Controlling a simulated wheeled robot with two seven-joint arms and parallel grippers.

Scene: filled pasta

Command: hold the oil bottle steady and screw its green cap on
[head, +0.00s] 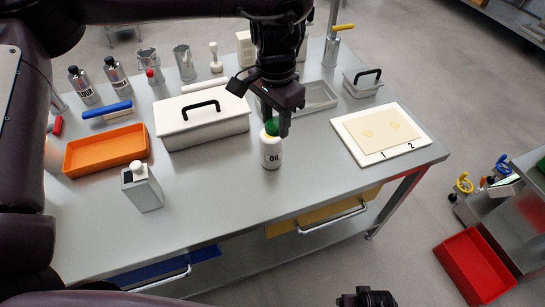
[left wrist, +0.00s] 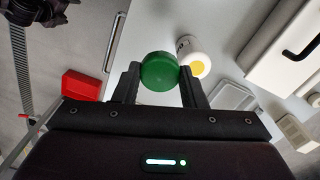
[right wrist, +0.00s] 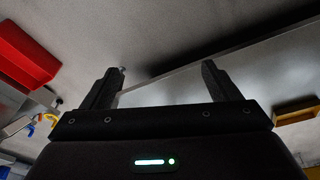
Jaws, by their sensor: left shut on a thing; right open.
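The oil bottle (head: 271,153) is white with a black "OIL" label and stands upright on the grey table. It also shows in the left wrist view (left wrist: 195,66), with a yellow round spot on its top. My left gripper (head: 275,124) is shut on the green cap (left wrist: 159,71) and holds it over the bottle. In the left wrist view the yellow spot shows beside the cap, so the cap is not centred over it. My right gripper (right wrist: 158,82) is open and empty, away from the bottle, beyond the table's front edge.
A white lidded box (head: 202,125) stands left of the bottle, with an orange tray (head: 105,150) and a square metal can (head: 142,188) farther left. A white board (head: 407,147) with dough lies to the right. The table in front of the bottle is clear.

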